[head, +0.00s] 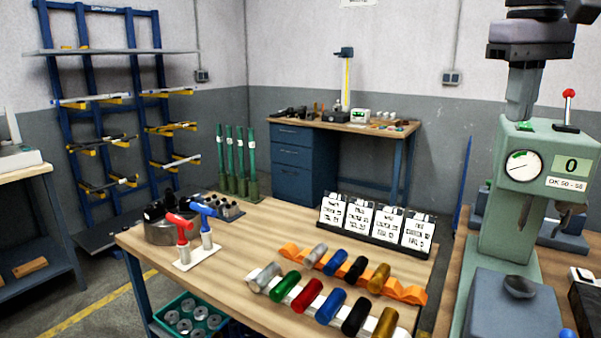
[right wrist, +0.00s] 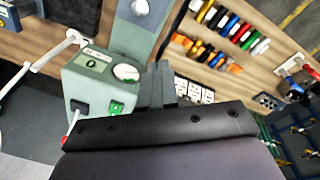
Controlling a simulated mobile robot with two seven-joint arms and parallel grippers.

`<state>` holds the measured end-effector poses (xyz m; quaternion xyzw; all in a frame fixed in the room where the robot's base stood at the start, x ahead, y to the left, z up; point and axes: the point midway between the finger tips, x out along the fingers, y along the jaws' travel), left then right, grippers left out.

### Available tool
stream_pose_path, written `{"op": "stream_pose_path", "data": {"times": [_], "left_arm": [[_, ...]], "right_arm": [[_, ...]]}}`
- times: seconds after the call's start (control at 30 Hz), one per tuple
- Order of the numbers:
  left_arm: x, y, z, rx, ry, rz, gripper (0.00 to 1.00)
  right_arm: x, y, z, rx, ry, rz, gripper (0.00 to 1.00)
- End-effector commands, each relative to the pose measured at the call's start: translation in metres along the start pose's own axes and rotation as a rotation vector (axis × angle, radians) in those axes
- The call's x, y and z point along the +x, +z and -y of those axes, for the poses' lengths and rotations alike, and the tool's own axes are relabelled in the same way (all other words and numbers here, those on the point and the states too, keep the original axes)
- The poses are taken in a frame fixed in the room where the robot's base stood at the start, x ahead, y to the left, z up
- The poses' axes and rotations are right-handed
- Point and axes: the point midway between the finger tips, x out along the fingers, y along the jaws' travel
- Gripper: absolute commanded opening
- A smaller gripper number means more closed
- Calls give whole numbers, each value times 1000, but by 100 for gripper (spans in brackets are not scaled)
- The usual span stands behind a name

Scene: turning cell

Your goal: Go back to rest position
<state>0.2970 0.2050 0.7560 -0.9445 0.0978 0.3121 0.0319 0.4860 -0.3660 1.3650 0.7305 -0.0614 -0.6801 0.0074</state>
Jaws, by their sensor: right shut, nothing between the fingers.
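My left gripper is in neither view.
The wooden bench (head: 240,235) holds a row of coloured handles on an orange rack (head: 410,293), a white row in front, label cards (head: 360,222) and a red and a blue tool. A blue rack (head: 75,110) and a desk (head: 300,165) stand behind.

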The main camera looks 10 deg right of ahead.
Motion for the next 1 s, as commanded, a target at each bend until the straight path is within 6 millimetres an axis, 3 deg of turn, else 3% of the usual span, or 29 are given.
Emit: {"op": "stream_pose_path", "data": {"times": [0.03,0.23,0.47,0.7,1.0], "left_arm": [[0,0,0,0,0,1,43],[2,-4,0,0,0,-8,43],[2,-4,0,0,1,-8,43],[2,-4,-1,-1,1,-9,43],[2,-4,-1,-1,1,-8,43]], "right_arm": [[22,-7,12,-42,26,36,0],[105,-24,63,-238,119,131,0],[206,-19,128,-501,173,201,0],[297,11,196,-758,145,212,0],[377,72,274,-995,4,145,0]]}}
